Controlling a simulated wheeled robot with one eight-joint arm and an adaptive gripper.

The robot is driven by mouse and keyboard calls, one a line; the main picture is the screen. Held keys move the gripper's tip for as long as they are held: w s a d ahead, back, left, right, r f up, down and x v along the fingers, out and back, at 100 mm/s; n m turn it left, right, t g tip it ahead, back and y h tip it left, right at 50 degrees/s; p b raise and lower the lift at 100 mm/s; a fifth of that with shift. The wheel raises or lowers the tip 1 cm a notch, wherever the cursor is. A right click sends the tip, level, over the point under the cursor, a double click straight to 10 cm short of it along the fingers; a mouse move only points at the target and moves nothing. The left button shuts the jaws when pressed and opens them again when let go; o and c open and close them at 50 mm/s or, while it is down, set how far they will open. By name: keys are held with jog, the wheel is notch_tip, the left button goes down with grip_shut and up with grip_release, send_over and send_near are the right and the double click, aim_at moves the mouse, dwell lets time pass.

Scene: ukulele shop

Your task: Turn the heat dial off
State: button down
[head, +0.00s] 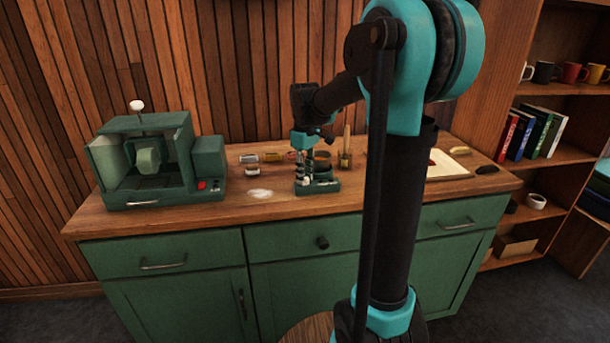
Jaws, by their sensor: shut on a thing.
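A small green heater unit (325,187) stands on the wooden counter at the centre of the head view. A dark round pot (322,162) shows on it, partly covered by my arm. My gripper (302,178) points down at the front left of the unit, its fingers closed at the unit's low front part. The heat dial is hidden between the fingers and too small to make out, so its setting cannot be told.
A green machine (150,160) with a red switch stands at the counter's left.

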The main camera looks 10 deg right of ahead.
jog(key=shift+n, duration=0.5)
jog(key=c, duration=1.3)
grip_release()
notch_tip(320, 180, up, 12)
